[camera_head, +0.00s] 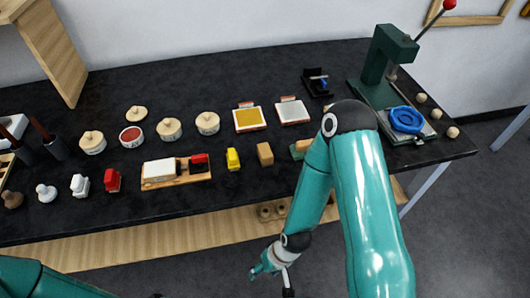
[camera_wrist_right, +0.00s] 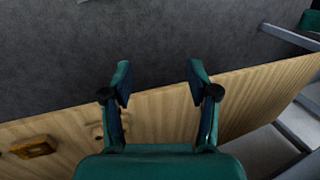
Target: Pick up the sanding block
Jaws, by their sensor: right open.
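A small tan block (camera_head: 265,154), possibly the sanding block, lies near the front edge of the black table (camera_head: 330,170). Another low tan and green piece (camera_head: 299,149) lies to its right, partly hidden behind my right arm. I cannot tell for sure which is the sanding block. My right gripper (camera_head: 272,278) is below and in front of the table edge, well away from both. In the right wrist view its fingers (camera_wrist_right: 160,82) are spread and empty, over a wooden shelf and grey floor. Only part of my left arm shows, at the lower left; its gripper is out of view.
A yellow block (camera_head: 233,159) and a wooden tray (camera_head: 176,182) with white and red pieces lie left of the tan block. Several lidded round tubs stand behind. A green press (camera_head: 386,55) with a blue ring (camera_head: 406,120) stands right. A wooden shelf (camera_wrist_right: 160,118) runs below.

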